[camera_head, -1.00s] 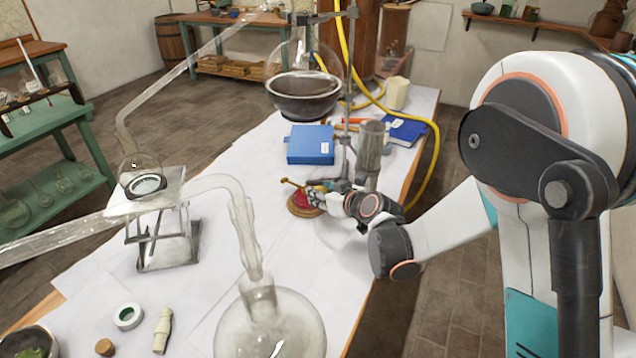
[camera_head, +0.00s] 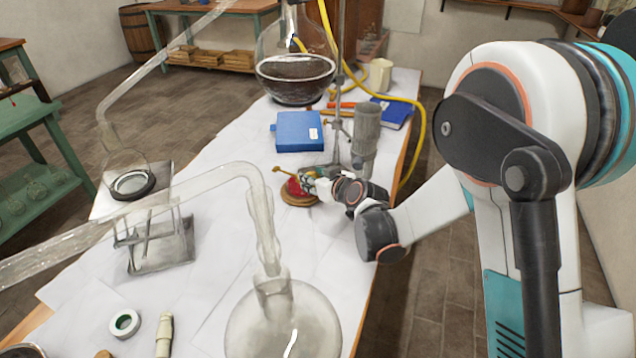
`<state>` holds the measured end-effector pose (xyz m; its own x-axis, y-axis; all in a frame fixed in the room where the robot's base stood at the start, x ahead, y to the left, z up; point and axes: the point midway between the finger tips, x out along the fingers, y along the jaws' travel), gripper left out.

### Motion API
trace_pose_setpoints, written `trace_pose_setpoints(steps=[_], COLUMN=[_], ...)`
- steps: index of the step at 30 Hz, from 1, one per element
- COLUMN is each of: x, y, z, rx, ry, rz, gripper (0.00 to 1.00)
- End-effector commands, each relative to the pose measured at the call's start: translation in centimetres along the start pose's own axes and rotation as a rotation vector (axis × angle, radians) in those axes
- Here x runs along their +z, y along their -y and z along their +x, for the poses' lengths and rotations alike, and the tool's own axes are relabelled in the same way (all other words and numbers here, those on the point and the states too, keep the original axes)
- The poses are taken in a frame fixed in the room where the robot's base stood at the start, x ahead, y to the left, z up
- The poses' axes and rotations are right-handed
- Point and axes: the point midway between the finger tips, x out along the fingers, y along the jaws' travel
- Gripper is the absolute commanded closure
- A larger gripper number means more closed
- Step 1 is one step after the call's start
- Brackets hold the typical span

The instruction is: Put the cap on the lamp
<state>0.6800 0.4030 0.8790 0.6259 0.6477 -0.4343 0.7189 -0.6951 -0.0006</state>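A small red object (camera_head: 294,188) stands on a round tan base (camera_head: 297,199) in the middle of the white-covered table; it may be the lamp, but it is partly hidden by my gripper. A thin brass-coloured rod with a knob (camera_head: 281,172) sticks out to its upper left; whether it belongs to the cap or the lamp I cannot tell. My gripper (camera_head: 309,181) is at the right of the red object, very close to it. Its fingers are small and overlap the objects, so their opening and any contact are unclear. I cannot make out a separate cap.
A blue box (camera_head: 299,133) lies behind the gripper. A grey metal cylinder (camera_head: 366,135) on a stand is just behind my wrist. A large round flask (camera_head: 283,325) and glass tubing (camera_head: 262,205) stand in front and left. A yellow hose (camera_head: 421,135) runs along the right edge.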

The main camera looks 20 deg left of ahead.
Motion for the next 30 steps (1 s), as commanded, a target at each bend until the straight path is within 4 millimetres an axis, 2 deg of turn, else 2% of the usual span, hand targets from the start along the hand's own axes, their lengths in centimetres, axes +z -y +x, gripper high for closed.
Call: trace_pose_setpoints(steps=[21, 30], x=[-2.2, -3.0], y=[0.0, 0.0], z=[4.7, 6.1], rx=[-0.001, 0.000], ry=[0.000, 0.000], rz=[-0.001, -0.001], gripper=[0.84, 0.84])
